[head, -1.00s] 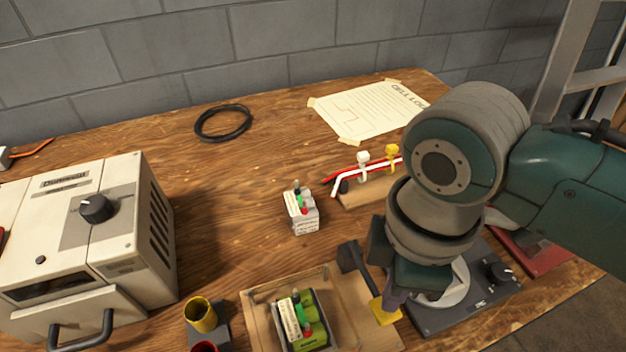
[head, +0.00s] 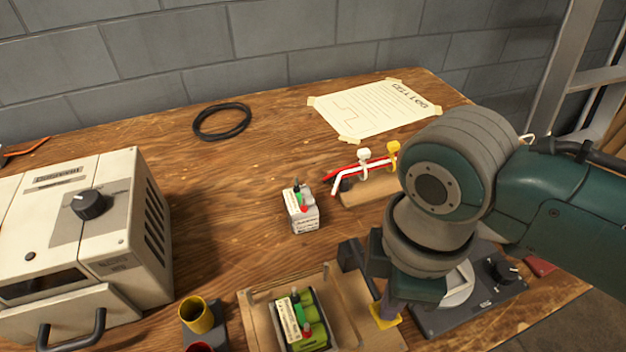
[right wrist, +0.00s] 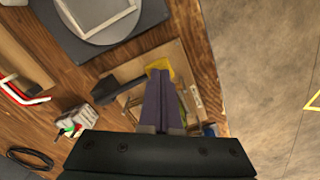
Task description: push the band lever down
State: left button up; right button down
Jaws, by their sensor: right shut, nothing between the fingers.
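The band lever (head: 352,257) is a dark bar with a yellow end pad (head: 385,319), at the right side of a wooden fixture (head: 262,300). The fixture holds a green battery pack (head: 305,320). My right gripper (head: 387,309) is shut and empty, pointing down at the yellow pad. In the right wrist view, its fingertips (right wrist: 159,78) overlap the yellow pad (right wrist: 158,66), and the dark bar (right wrist: 118,85) lies to the left. I cannot tell whether the fingertips touch the pad. The wrist hides part of the lever. My left gripper is out of view.
A beige charger box (head: 100,225) stands at left. A white battery pack (head: 301,212) stands mid-table, near a block with red and white leads (head: 370,190). A dark device with a knob (head: 480,290) sits close right of the gripper. Yellow and red cups (head: 197,316) stand at the front.

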jog(key=shift+f+b, duration=0.5)
jog(key=shift+f, duration=0.4)
dwell(0.5)
notch_tip(320, 180, up, 3)
jog(key=p, duration=0.3)
jog(key=shift+r+p, duration=0.15)
jog(key=shift+p, duration=0.15)
notch_tip(320, 180, up, 4)
jog(key=p, duration=0.5)
jog(key=shift+r, duration=0.25)
